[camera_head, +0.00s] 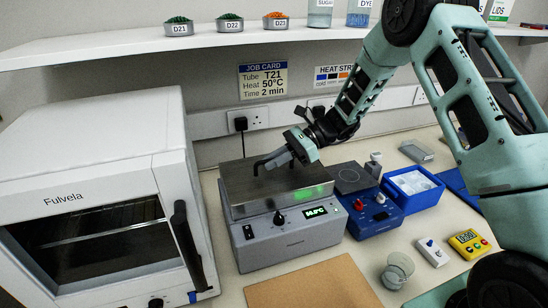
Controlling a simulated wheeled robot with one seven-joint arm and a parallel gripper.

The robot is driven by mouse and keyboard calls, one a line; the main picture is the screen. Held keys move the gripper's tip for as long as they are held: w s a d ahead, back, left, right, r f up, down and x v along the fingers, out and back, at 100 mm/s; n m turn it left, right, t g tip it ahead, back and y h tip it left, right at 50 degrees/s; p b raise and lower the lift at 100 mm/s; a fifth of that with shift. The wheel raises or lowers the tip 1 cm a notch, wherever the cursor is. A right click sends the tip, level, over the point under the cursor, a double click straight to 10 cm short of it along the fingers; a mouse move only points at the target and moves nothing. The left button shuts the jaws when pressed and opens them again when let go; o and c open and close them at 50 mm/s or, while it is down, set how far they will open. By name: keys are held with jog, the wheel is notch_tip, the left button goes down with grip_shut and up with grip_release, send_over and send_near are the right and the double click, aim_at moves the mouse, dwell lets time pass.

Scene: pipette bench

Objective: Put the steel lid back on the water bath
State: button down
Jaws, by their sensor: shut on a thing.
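The water bath (290,236) is a grey box with a black knob and a green display, standing on the bench in the middle. The steel lid (245,193) is a flat, shiny plate over the top of the bath and looks about level. My gripper (272,160) comes in from the upper right and is shut on the lid's dark handle, which it partly hides. From this angle I cannot tell whether the lid rests fully on the rim or sits slightly above it.
A white Fulvela oven (100,150) stands close on the left. A blue device (372,212) with a round plate and a blue ice tray (412,204) are on the right. A clear beaker (397,270), a timer (468,243) and a brown mat (315,287) lie in front. A shelf (110,45) runs above.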

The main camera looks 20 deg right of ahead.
jog(key=shift+f, duration=0.2)
jog(key=c, duration=1.5)
grip_release()
